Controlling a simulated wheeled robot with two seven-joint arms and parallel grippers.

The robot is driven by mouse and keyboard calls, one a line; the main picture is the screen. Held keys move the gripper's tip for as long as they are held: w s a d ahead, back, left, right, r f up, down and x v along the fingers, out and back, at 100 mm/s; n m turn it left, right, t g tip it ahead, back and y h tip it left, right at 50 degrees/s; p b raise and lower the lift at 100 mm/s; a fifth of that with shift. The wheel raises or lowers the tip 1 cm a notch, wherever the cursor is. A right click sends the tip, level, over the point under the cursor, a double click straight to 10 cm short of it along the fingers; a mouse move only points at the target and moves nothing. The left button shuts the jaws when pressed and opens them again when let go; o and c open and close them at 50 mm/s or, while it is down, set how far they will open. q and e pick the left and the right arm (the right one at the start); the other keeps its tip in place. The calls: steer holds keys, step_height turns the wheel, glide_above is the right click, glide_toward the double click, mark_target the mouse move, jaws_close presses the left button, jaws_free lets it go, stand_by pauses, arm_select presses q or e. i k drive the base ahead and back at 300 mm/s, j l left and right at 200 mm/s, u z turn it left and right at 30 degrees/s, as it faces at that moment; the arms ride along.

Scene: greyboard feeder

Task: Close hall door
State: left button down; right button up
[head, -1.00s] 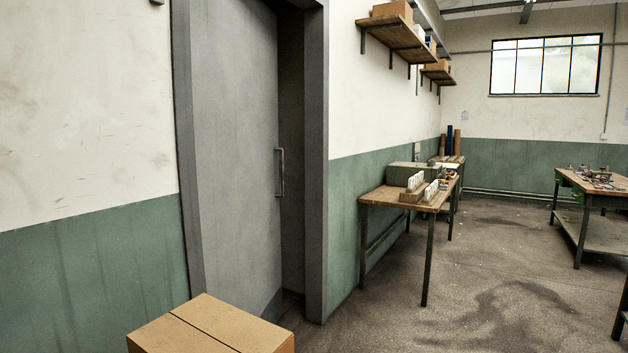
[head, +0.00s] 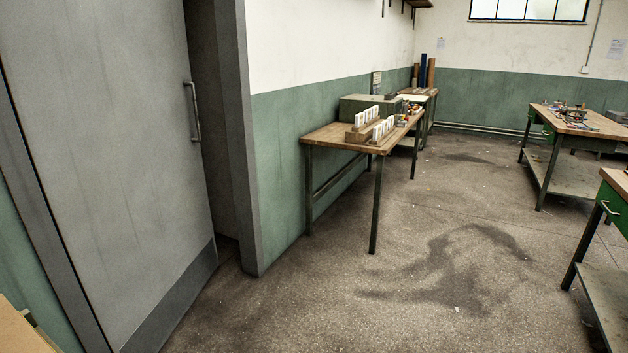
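The hall door (head: 115,150) is a grey panel with a darker kick plate along its bottom, at the left of the head view. It stands ajar: a dark gap (head: 212,130) shows between its handle edge and the right post of the grey frame (head: 240,150). A vertical metal bar handle (head: 192,110) sits near the door's right edge. Neither of my grippers is in view, and nothing touches the door or handle.
A cardboard box (head: 22,330) shows at the bottom left corner, near the door frame. A wooden workbench (head: 335,133) stands along the green wall right of the door. More benches (head: 570,125) stand at the right. The floor (head: 330,300) between is clear.

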mark_target(102, 96)
steer(key=i+l, duration=0.2)
steer(key=i, duration=0.2)
steer(key=i+l+z, duration=0.1)
steer(key=i, duration=0.3)
steer(key=i+l, duration=0.25)
steer(key=i, duration=0.2)
